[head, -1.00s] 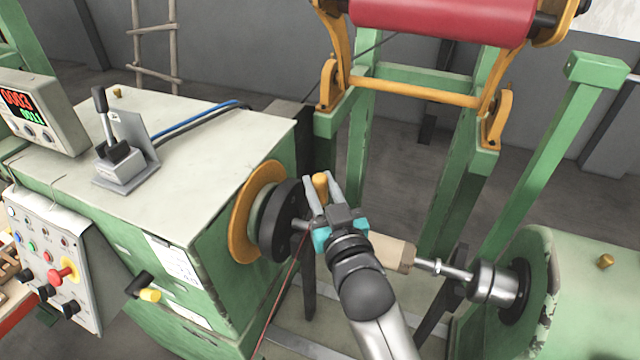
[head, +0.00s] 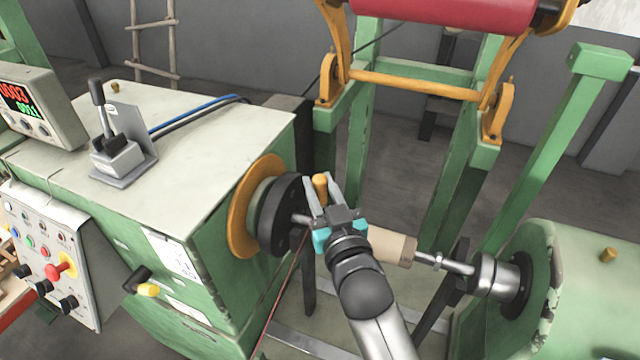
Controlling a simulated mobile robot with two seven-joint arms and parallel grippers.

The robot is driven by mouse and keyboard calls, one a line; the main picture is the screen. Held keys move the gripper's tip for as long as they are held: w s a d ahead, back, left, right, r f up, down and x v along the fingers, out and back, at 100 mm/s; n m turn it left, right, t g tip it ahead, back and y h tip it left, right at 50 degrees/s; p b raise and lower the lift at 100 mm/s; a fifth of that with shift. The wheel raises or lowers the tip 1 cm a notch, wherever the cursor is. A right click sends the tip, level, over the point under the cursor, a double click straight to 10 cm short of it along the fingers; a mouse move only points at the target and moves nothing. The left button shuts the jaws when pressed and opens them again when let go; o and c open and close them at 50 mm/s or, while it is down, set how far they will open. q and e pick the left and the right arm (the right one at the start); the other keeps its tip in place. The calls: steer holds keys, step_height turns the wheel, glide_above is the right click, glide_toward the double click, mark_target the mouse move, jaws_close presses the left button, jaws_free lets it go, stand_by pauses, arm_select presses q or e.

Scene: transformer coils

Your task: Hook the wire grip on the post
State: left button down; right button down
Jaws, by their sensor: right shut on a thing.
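My right gripper (head: 322,192) is shut on a small orange-yellow grip (head: 320,187), which shows between its fingers. It holds the grip over the winding shaft, just right of the black flange (head: 283,215). A thin reddish wire (head: 283,272) runs from near the shaft down to the lower left; where it joins the grip is hidden. Small brass-coloured posts stand on the left cabinet top (head: 115,87) and on the right green housing (head: 608,254). The grip is apart from both. I cannot tell which post the task means. My left gripper is not in view.
The light winding core (head: 392,246) lies on the shaft beneath my right arm. A lever box (head: 118,158) stands on the left cabinet. A green frame with a red roller (head: 440,12) rises behind. The cabinet's top is largely clear.

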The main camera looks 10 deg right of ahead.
steer(key=shift+f, duration=0.2)
steer(key=shift+f+b, duration=0.95)
steer(key=shift+f, duration=0.15)
steer(key=shift+w+f+b, duration=0.1)
steer(key=shift+f+b, duration=0.4)
steer(key=shift+f, duration=0.35)
stand_by(0.4)
steer(key=c, duration=0.5)
jaws_free()
steer(key=s, duration=0.5)
steer(key=s+d+b, duration=0.1)
steer(key=s, duration=0.9)
steer(key=shift+s+d+f, duration=0.1)
steer(key=shift+d, duration=0.05)
